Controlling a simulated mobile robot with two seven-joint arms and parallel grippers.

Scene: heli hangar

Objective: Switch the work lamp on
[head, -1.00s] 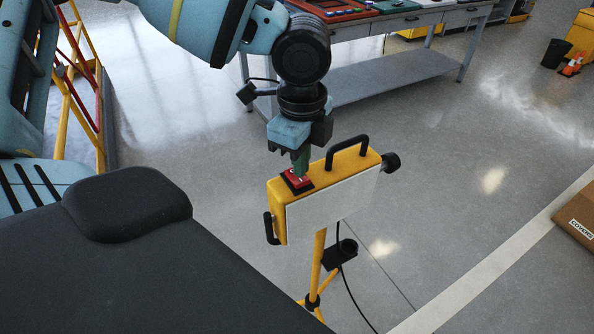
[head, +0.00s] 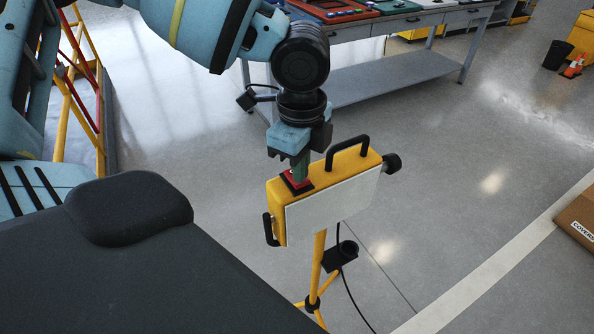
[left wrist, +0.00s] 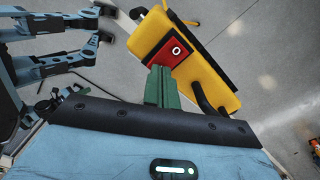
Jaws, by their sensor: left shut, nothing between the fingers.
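The yellow work lamp (head: 277,205) stands on a yellow tripod post, its pale flat panel (head: 333,203) facing the lower right in the head view. I cannot tell whether the panel is lit. On its top edge is a red switch (head: 291,184) in a dark frame; it also shows in the left wrist view (left wrist: 168,52), with a small white mark. My left gripper (head: 302,179) is shut and empty, pointing down with its green fingertips (left wrist: 160,75) at the switch. Contact appears likely, but the fingertips partly hide the spot. My right gripper is not in view.
A black handle (head: 347,146) and a dark knob (head: 391,163) are on the lamp. A grey workbench (head: 395,75) stands behind. A cardboard box (head: 577,217) lies at the right edge. Floor right of the lamp is clear.

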